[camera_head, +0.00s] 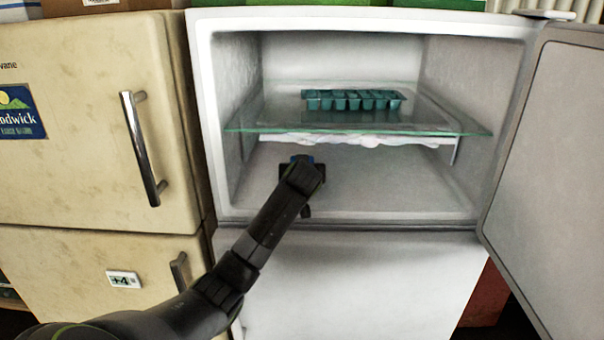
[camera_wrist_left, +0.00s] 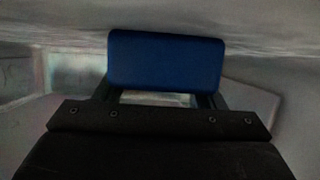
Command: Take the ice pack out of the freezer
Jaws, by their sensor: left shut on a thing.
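The freezer (camera_head: 360,244) is the white unit in the middle of the head view, with its door (camera_head: 560,180) swung wide open to the right. My left gripper (camera_head: 301,160) reaches into the space below the glass shelf. It is shut on the blue ice pack (camera_wrist_left: 165,60), which spans its two fingers in the left wrist view. My right gripper is in neither view.
A glass shelf (camera_head: 240,122) crosses the freezer above my gripper and carries a teal ice tray (camera_head: 352,100). Frost or a white layer hangs under the shelf. The freezer floor (camera_head: 400,196) is clear to the right. A cream fridge (camera_head: 70,130) with a metal handle (camera_head: 143,148) stands on the left.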

